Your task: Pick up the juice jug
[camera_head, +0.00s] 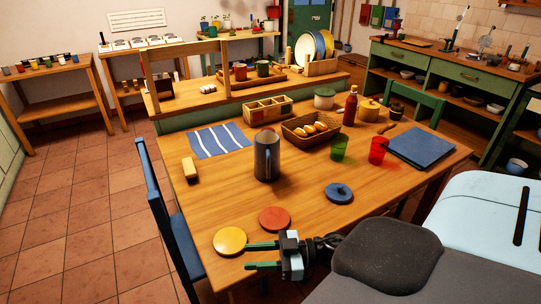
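A dark grey jug (267,158) stands upright on the wooden table, left of the table's middle. It is the only thing here that looks like a juice jug; its contents cannot be made out. My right gripper (247,256) is at the table's near edge, nearer to me than the jug and apart from it. Its two green fingers point left and are spread, with nothing between them. My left gripper is not in view.
Yellow (229,241), red (274,219) and blue (338,193) discs lie on the near part of the table. A bread basket (311,141), a green cup (338,149) and a red cup (377,151) stand right of the jug. A blue chair (167,210) is at the left edge.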

